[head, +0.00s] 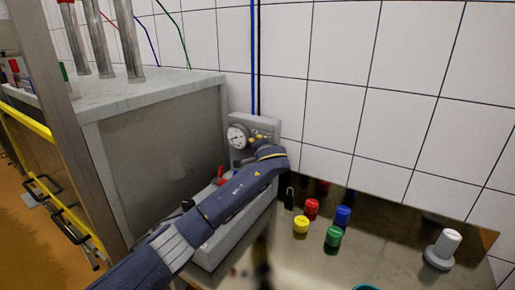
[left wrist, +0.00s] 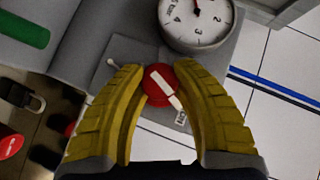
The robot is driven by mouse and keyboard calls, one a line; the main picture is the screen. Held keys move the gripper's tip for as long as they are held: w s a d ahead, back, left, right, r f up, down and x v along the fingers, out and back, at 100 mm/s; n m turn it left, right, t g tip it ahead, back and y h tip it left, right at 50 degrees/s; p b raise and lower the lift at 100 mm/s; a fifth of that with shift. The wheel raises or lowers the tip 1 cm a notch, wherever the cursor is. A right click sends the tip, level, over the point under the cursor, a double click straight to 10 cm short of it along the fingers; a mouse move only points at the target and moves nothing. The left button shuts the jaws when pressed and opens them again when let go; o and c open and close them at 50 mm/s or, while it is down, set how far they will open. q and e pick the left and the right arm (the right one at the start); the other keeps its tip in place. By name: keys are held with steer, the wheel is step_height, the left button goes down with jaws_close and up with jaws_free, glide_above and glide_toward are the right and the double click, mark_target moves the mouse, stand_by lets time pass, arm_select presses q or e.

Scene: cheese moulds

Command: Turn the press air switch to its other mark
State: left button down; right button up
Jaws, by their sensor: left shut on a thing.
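The press air switch (left wrist: 158,88) is a round red knob with a white bar across it, on a grey plate below a dial gauge in the left wrist view. The bar slants from upper left to lower right, its lower end close to a small label (left wrist: 181,118). My left gripper (left wrist: 160,74) has its yellow fingers on either side of the knob, shut on it. In the head view my left gripper (head: 260,138) reaches the grey panel beside the gauge (head: 238,137); the knob is hidden there. My right gripper is not in view.
Red (head: 312,207), yellow (head: 301,224), blue (head: 343,215) and green (head: 333,236) capped pieces stand on the metal worktop right of my arm. A grey piece with a white top (head: 443,249) stands farther right. A large grey cabinet (head: 160,140) is at left.

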arm_select(q)
steer(key=shift+f+m+t+y, duration=0.2)
steer(key=shift+m+t+y, duration=0.3)
steer(key=shift+m+t, duration=0.45)
steer(key=c, duration=1.2)
jaws_free()
steer(key=shift+a, duration=0.1)
steer(key=shift+r, duration=0.1)
steer(key=v, duration=1.2)
